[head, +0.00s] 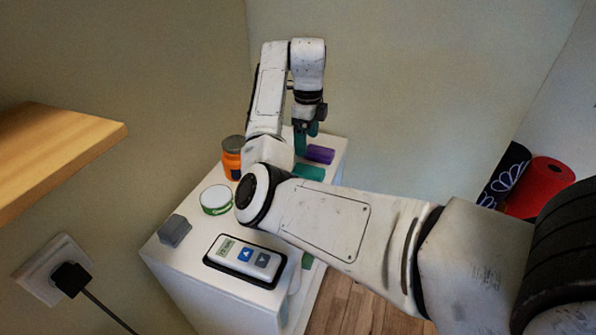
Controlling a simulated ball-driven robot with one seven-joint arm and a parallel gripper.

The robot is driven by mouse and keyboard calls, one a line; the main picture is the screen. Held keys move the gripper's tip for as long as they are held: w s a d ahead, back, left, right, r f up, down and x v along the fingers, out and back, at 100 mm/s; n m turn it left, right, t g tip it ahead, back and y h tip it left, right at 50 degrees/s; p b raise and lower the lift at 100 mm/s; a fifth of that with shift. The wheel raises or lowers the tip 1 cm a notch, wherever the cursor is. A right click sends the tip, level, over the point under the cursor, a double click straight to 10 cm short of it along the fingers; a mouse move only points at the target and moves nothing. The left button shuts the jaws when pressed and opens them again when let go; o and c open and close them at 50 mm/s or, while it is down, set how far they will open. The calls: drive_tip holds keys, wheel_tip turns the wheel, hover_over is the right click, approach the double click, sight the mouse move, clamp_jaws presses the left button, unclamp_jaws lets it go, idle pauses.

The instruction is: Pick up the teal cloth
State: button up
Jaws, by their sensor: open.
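A flat teal piece, which looks like the teal cloth (309,172), lies on the white cabinet top (193,258) near its right edge. My forearm hides part of it. My gripper (306,143) points down over the far part of the cabinet, just behind the teal piece in the picture. Its fingers look dark and teal and are partly hidden by my arm. It is open, and nothing is seen held in it. I cannot tell how high the fingertips are above the top.
A purple piece (320,154) lies right beside the gripper. An orange jar (232,158), a white and green tin (215,199), a grey block (174,231) and a white device (243,258) stand on the cabinet. A wooden shelf (55,150) juts out at left. Red (547,186) and dark rolls are at right.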

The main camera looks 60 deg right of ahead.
hover_over(308, 170)
drive_tip(key=f, duration=0.5)
drive_tip(key=shift+w+a+f, duration=0.15)
drive_tip(key=shift+w+a, duration=0.05)
drive_tip(key=shift+w, duration=0.05)
drive_tip(key=f, duration=0.4)
drive_tip(key=shift+s+d+p, duration=0.3)
drive_tip(key=shift+p, duration=0.05)
drive_tip(key=shift+f, duration=0.65)
drive_tip(key=shift+c, duration=0.4)
drive_tip(key=c, duration=1.1)
